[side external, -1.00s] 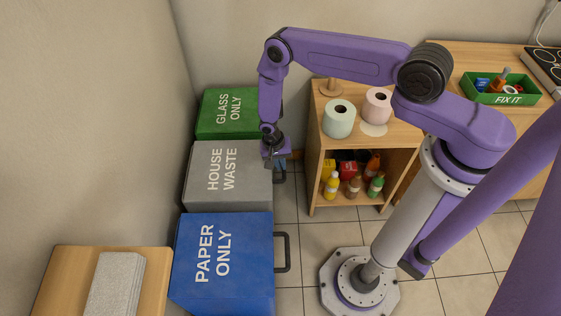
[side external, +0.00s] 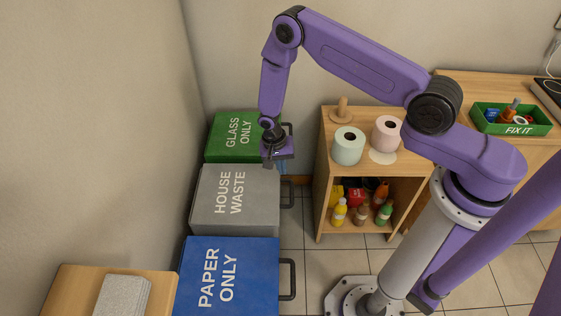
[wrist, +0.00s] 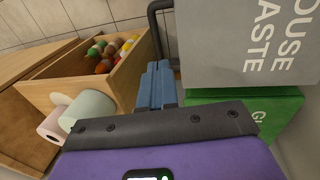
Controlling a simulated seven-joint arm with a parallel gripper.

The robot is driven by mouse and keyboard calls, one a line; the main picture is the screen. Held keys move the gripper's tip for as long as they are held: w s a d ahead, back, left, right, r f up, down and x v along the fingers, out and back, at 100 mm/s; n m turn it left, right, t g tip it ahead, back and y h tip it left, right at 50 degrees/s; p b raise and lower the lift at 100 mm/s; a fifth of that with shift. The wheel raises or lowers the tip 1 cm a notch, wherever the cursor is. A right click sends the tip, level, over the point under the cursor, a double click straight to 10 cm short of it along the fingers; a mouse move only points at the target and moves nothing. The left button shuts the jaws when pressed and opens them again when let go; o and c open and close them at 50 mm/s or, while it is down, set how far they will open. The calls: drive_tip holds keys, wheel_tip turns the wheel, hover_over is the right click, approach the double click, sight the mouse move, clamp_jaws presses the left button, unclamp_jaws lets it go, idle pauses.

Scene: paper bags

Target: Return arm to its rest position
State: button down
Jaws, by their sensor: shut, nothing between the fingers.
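My gripper (side external: 281,168) hangs from my purple arm above the back right corner of the grey HOUSE WASTE bin (side external: 208,213), near the green GLASS ONLY bin (side external: 222,150). In the wrist view my blue fingers (wrist: 157,85) are together, with nothing seen between them. The grey bin (wrist: 205,45) and part of the green bin (wrist: 270,105) also show there. My arm is bent, with its elbow raised high.
The blue PAPER ONLY bin (side external: 255,270) stands in front. A wooden cabinet (side external: 325,190) holds bottles, with a green roll (side external: 348,150) and pink roll (side external: 386,136) on top. A FIX IT box (side external: 485,127) sits on the right counter. Grey sheets (side external: 123,297) lie front left.

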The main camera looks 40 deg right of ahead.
drive_tip(key=s+a+r+n, duration=0.2)
drive_tip(key=r+n, duration=0.1)
drive_tip(key=r, duration=0.4)
drive_tip(key=s+a+r+n+t, duration=0.1)
drive_tip(key=s+a+r+n, duration=0.15)
drive_tip(key=r, duration=0.55)
drive_tip(key=s+a+r+n, duration=0.1)
drive_tip(key=r+n, duration=0.3)
drive_tip(key=r, duration=0.3)
drive_tip(key=s+d+r+n, duration=0.2)
drive_tip(key=s+r+n, duration=0.2)
drive_tip(key=s, duration=0.4)
drive_tip(key=s+d+r+n+y, duration=0.1)
drive_tip(key=s+r+n, duration=0.3)
drive_tip(key=s, duration=0.4)
drive_tip(key=s+d+r+n, duration=0.4)
drive_tip(key=s+r, duration=0.1)
drive_tip(key=s, duration=0.3)
drive_tip(key=shift+t+y, duration=0.3)
drive_tip(key=shift+y, duration=0.1)
